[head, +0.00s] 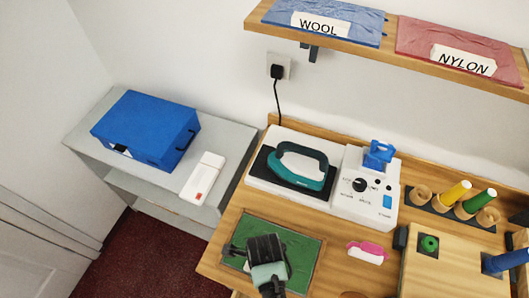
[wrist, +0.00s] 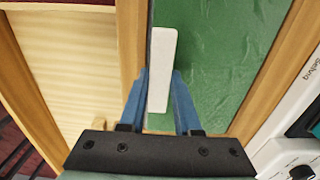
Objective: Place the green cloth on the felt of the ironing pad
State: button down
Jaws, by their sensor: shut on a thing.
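The green cloth (head: 300,246) lies spread flat on the wooden counter. It covers most of a dark grey rectangle, seemingly the felt of the ironing pad (head: 322,253), which shows as a thin border around it. My gripper (wrist: 161,73) is over the near left part of the cloth. Its blue fingers stand on either side of the cloth's white label (wrist: 162,50) and are shut on the cloth there. In the wrist view the green cloth (wrist: 215,60) stretches beyond the fingers. In the head view my own gripper body hides the fingertips and the cloth's middle.
A teal iron (head: 302,168) rests on a black mat behind the cloth, beside a white control box (head: 366,190). A pink-and-white item (head: 367,252) lies to the right. A blue case (head: 147,130) stands on the grey side shelf. Folded WOOL (head: 325,20) and NYLON (head: 455,48) cloths lie on the wall shelf.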

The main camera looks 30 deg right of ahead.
jog(key=c, duration=0.6)
grip_release()
jog(key=shift+f, duration=0.1)
